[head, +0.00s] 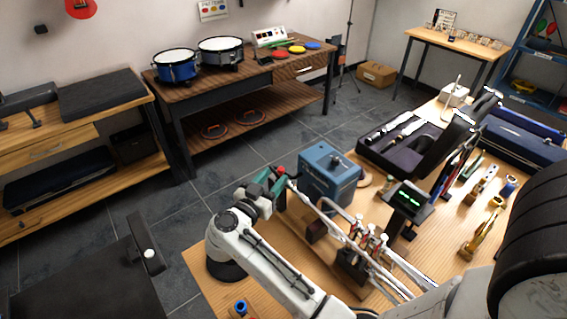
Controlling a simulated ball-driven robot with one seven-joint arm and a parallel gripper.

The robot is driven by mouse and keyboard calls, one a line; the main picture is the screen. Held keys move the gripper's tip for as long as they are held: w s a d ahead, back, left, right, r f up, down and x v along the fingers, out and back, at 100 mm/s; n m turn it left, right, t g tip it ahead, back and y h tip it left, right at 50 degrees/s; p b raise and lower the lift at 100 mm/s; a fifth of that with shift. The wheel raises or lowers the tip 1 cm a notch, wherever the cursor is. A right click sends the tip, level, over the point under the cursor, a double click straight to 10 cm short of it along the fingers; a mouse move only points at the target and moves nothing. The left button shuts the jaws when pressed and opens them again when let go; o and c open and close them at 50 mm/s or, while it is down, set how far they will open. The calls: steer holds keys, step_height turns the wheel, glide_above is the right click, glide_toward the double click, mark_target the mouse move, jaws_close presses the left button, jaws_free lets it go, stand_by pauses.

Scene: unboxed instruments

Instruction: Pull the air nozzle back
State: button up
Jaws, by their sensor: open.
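A blue box-shaped unit (328,175) with a grey knob on top stands on the wooden bench, just right of my gripper. I cannot pick out the air nozzle for sure. A small teal part with a red tip (279,172) shows at the end of my arm, against the left side of the blue unit; I cannot tell if it belongs to the nozzle. My gripper (266,188) is open at the bench's left edge, and its fingertips are small and partly hidden. A silver brass-like instrument (362,240) with several valves is held on the bench in front of the blue unit.
A small dark display with a green trace (406,203) stands right of the instrument. An open black case (385,150) lies behind it. Several small tools and brass parts (482,228) lie at right. Drums (220,50) stand on a far table.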

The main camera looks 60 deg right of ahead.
mark_target(279, 171)
steer(key=d, duration=0.6)
steer(key=shift+s+d, duration=0.2)
steer(key=shift+d, duration=0.1)
steer(key=shift+c, duration=0.3)
jaws_close()
